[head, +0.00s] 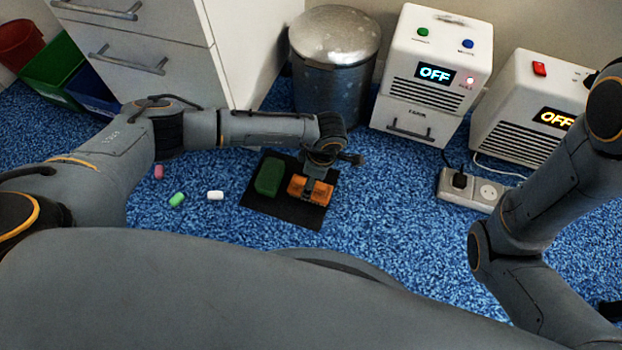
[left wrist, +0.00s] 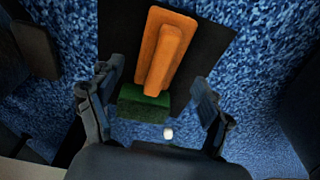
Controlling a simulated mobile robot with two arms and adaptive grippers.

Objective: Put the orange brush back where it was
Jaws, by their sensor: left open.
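The orange brush (head: 297,187) is at the right part of a black mat (head: 290,219) on the blue carpet, beside a green block-like thing (head: 269,177). My left gripper (head: 311,184) is right over the orange brush and hides its middle. In the left wrist view the orange brush (left wrist: 165,50) lies lengthwise, its near end by the green thing (left wrist: 144,103); I cannot tell whether they touch. The jaws of my left gripper (left wrist: 158,90) are spread wide, with nothing gripped between them. My right arm shows at the right, but its gripper is not visible.
Pink (head: 158,172), green (head: 177,200) and white (head: 215,195) small pieces lie left of the mat. A metal bin (head: 333,75), white drawers (head: 150,45), two white machines (head: 432,75) (head: 530,105) and a power strip (head: 470,190) stand behind. Carpet right of the mat is clear.

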